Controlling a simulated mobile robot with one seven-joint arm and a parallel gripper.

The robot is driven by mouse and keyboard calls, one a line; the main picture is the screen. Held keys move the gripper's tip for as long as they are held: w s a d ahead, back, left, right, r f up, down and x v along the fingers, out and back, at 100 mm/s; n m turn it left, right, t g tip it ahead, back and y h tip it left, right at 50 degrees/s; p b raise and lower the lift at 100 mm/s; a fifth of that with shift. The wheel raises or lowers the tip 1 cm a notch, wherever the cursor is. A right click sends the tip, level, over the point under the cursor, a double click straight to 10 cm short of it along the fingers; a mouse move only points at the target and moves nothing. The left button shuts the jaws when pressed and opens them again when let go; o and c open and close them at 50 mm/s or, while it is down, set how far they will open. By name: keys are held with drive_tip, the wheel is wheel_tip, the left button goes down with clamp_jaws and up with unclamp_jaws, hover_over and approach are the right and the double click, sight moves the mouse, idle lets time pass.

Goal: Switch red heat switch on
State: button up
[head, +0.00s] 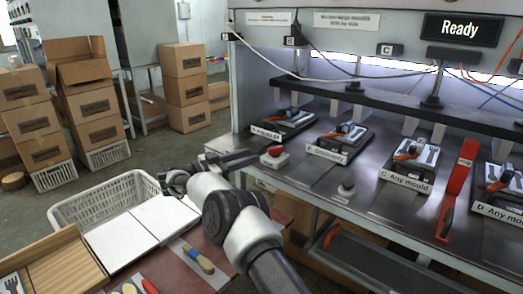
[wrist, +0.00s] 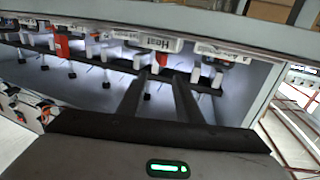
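The switch's on or off position is too small to read.
The press bench holds several labelled moulds, including mould C (head: 405,180). The display (head: 460,29) reads "Ready". A white basket (head: 133,187) and cardboard boxes (head: 184,90) are at left.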

drive_tip(key=v, duration=0.7)
drive_tip(key=shift+p, duration=0.3)
